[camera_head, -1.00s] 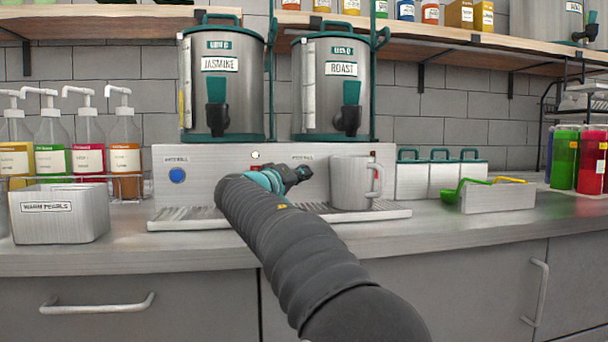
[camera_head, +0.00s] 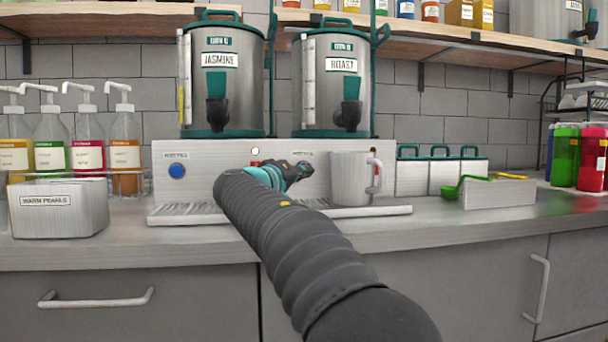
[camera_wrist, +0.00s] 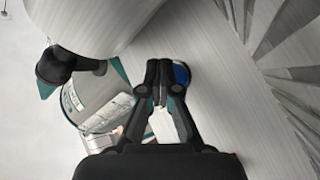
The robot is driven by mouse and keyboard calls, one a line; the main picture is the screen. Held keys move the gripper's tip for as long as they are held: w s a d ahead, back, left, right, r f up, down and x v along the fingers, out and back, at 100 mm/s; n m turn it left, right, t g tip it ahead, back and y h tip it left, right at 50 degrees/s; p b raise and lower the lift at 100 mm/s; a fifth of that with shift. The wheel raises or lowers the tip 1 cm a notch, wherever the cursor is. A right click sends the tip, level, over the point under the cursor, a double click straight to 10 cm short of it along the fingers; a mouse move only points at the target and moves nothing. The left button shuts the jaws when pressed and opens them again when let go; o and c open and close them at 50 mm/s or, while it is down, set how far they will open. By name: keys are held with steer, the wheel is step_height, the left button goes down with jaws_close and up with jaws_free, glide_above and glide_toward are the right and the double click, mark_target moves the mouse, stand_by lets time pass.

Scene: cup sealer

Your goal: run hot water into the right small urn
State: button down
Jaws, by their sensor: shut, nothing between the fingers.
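Two small steel urns with teal lids and black taps stand side by side on a steel panel in the head view. The left one is labelled JASMINE (camera_head: 232,85), the right one ROAST (camera_head: 320,85). The panel has a blue button (camera_head: 176,171) at its left, below a label. My gripper (camera_head: 305,168) is shut and empty at the panel's right label, below the ROAST urn. In the wrist view my gripper's fingertips (camera_wrist: 165,65) overlap a blue round button (camera_wrist: 182,74) on the panel. I cannot tell whether they touch it.
A steel jug (camera_head: 350,178) stands on the drip tray (camera_head: 185,214), just right of my gripper. A WARM PEARLS tub (camera_head: 58,222) and several pump bottles (camera_head: 88,150) are at the left. Lidded containers (camera_head: 442,178) and a box with a green scoop (camera_head: 500,194) are at the right.

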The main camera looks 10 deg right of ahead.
steer(key=shift+s, duration=0.35)
steer(key=shift+b, duration=0.3)
steer(key=shift+s+f+b, duration=0.15)
steer(key=shift+s+b, duration=0.5)
steer(key=shift+s, duration=0.05)
steer(key=s+b, duration=0.2)
steer(key=s, duration=0.1)
steer(key=shift+s, duration=0.3)
stand_by(0.7)
